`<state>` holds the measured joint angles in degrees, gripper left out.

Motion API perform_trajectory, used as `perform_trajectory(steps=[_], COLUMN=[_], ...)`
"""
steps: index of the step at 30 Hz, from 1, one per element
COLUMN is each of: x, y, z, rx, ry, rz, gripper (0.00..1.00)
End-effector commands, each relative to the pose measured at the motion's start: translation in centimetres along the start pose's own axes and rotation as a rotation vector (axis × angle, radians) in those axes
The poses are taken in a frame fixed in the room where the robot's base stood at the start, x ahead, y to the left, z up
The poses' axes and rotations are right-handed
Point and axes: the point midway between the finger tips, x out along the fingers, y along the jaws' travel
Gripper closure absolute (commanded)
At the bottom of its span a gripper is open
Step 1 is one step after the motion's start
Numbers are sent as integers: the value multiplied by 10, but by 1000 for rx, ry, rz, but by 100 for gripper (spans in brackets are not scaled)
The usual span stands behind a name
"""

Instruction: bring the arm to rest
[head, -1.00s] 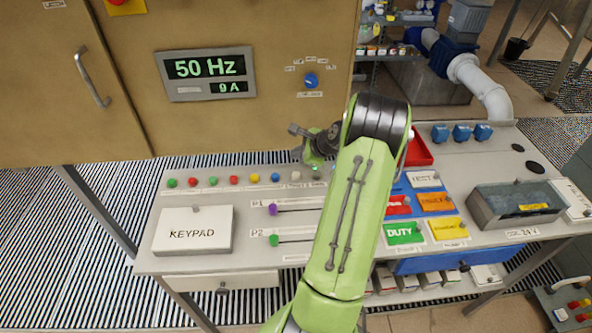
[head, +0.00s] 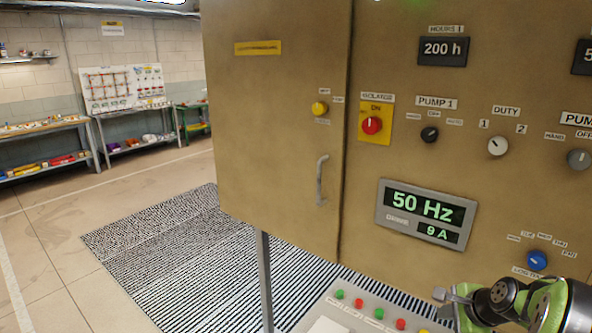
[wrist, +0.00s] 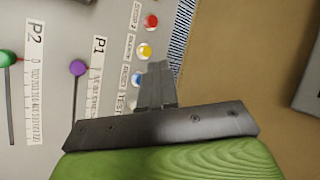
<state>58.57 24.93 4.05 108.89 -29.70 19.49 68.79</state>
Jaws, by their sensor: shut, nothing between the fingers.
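My gripper (head: 446,300) is at the lower right of the head view, above the back of the console and in front of the cabinet. In the wrist view my gripper (wrist: 156,85) has its fingers together, shut with nothing between them. My green arm is folded at the lower right corner of the head view, mostly cut off by the frame. The fingers show over the row of coloured buttons on the console (wrist: 118,75). I cannot tell whether they touch the panel.
The brown cabinet (head: 270,110) carries a 50 Hz display (head: 421,215), a red isolator knob (head: 372,125) and a blue selector (head: 537,260). Purple P1 (wrist: 78,68) and green P2 (wrist: 7,57) sliders lie near the fingers. The striped mat (head: 150,240) and left floor are clear.

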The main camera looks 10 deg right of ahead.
Motion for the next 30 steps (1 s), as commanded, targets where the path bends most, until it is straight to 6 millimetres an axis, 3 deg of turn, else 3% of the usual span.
perform_trajectory(steps=[1, 3, 6, 9, 11, 15, 18, 21, 30], x=[-18, -43, -84, -125, -149, -188, -200, -203, -203], y=[-5, 2, 26, 64, 91, 148, 172, 181, 180], z=[46, 100, 164, 210, 229, 244, 243, 242, 242], rx=[-186, -443, -795, -1128, -1320, -1673, -1814, -1864, -1865], ry=[-2, -5, -15, -34, -51, -94, -116, -127, -126], rz=[32, 81, 131, 158, 164, 156, 147, 145, 145], gripper=[100, 100, 100, 100, 100, 100, 100, 100, 100])
